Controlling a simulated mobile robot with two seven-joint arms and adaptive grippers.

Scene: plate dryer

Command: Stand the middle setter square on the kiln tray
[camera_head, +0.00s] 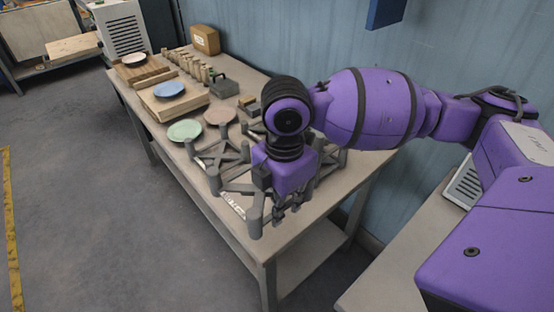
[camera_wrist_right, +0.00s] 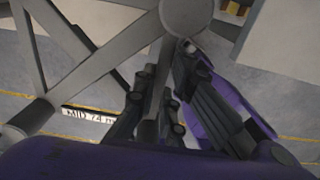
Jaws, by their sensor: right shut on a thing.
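Grey setters, open frames of crossed bars with round posts, stand at the near end of the table. One setter (camera_head: 240,187) is under my right gripper (camera_head: 280,205), with a post (camera_head: 255,215) at its near corner. In the right wrist view, the gripper (camera_wrist_right: 160,98) is shut on a bar of a setter (camera_wrist_right: 100,62), close to a round post. A label strip (camera_wrist_right: 88,115) reading "MID 74" shows beside the frame. My right arm hides much of the setters, so I cannot tell if this one is level or lifted. I cannot make out the kiln tray. My left gripper is out of view.
A blue plate (camera_head: 169,89) lies on a wooden block (camera_head: 165,107).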

